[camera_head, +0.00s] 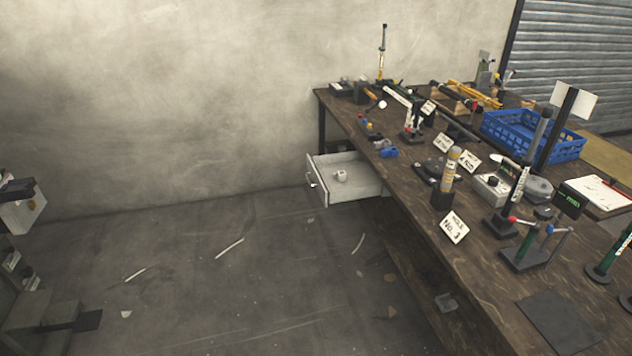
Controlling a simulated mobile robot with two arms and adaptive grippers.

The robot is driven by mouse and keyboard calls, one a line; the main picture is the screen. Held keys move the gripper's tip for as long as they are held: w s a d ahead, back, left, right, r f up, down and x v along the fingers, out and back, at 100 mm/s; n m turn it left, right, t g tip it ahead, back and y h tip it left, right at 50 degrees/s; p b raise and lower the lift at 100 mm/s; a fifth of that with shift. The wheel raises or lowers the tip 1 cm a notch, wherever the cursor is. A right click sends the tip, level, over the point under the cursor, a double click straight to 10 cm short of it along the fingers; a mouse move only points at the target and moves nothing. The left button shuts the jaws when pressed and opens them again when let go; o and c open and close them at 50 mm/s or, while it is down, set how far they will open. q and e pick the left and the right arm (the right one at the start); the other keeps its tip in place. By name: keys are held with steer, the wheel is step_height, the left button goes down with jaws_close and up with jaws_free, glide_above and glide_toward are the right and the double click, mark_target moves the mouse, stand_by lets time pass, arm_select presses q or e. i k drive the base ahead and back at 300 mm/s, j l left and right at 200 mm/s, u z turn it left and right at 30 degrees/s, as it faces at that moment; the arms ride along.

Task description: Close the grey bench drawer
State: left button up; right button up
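The grey bench drawer (352,191) is pulled out from under the far end of the wooden bench (470,262). It sticks out to the left, over the floor. Its front panel (317,183) faces left and carries a small handle (311,178). A small whitish object (341,176) lies inside the drawer. The back of the drawer is hidden under the benchtop. Neither of my grippers shows in the head view.
The benchtop is crowded with presses, tools, sign cards and a blue crate (567,150). Open concrete floor (215,270) with a few thin scraps lies left of the bench. A wall rises behind the drawer. Cut-off equipment (22,215) stands at the left edge.

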mark_target(361, 182)
steer(key=i+j+z, duration=0.15)
steer(key=i, duration=0.25)
steer(key=i+z, duration=0.1)
steer(key=i, duration=0.25)
steer(key=i+j+z, duration=0.15)
steer(key=i, duration=0.2)
